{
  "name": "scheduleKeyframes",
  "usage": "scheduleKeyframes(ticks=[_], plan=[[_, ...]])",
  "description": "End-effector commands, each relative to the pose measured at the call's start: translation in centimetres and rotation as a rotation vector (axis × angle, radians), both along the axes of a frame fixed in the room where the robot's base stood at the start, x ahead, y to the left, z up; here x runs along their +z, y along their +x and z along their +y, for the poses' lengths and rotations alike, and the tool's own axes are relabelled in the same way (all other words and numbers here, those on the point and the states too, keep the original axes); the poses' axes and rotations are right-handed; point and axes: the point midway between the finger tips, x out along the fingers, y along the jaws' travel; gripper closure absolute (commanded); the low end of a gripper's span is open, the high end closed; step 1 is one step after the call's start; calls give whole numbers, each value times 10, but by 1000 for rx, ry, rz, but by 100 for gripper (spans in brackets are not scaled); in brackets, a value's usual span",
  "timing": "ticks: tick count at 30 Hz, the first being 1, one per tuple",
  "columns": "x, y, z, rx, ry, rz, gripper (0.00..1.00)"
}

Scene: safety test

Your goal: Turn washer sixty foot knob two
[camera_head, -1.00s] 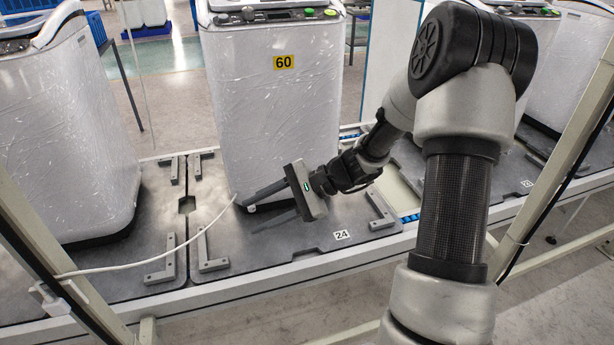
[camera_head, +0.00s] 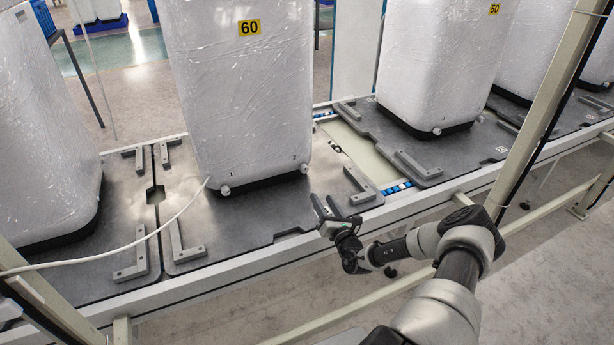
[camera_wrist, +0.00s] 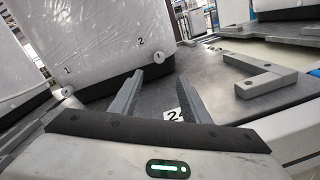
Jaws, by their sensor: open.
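Washer sixty (camera_head: 240,100), a white wrapped machine with a yellow 60 label, stands on a dark metal plate (camera_head: 255,213). Its foot knob two (camera_head: 304,168) is a small white round knob at the lower right front corner; it also shows in the wrist view (camera_wrist: 159,57) under the printed 2. Foot knob one (camera_head: 224,190) is at the lower left corner, under the 1 in the wrist view. My gripper (camera_head: 324,205) is open and empty in front of knob two, apart from it. In the wrist view its fingertips (camera_wrist: 157,77) point toward that knob, which appears beyond and between them.
An L-shaped bracket (camera_head: 362,186) sits on the plate right of my gripper. Another bracket (camera_head: 186,243) is at the front left. A white cable (camera_head: 110,256) runs left of the washer. Washer fifty (camera_head: 438,65) stands to the right. A slanted frame post (camera_head: 545,110) is at the right.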

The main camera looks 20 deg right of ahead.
Motion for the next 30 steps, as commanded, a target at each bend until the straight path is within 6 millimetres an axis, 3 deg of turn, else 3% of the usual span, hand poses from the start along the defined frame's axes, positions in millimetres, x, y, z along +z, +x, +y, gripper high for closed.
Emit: scheduleKeyframes(ticks=[18,24,30], plan=[[-2,129,-2,5,-4,-1,57],[-1,153,-3,4,-4,-2,57],[0,159,-4,4,-2,0,57]])
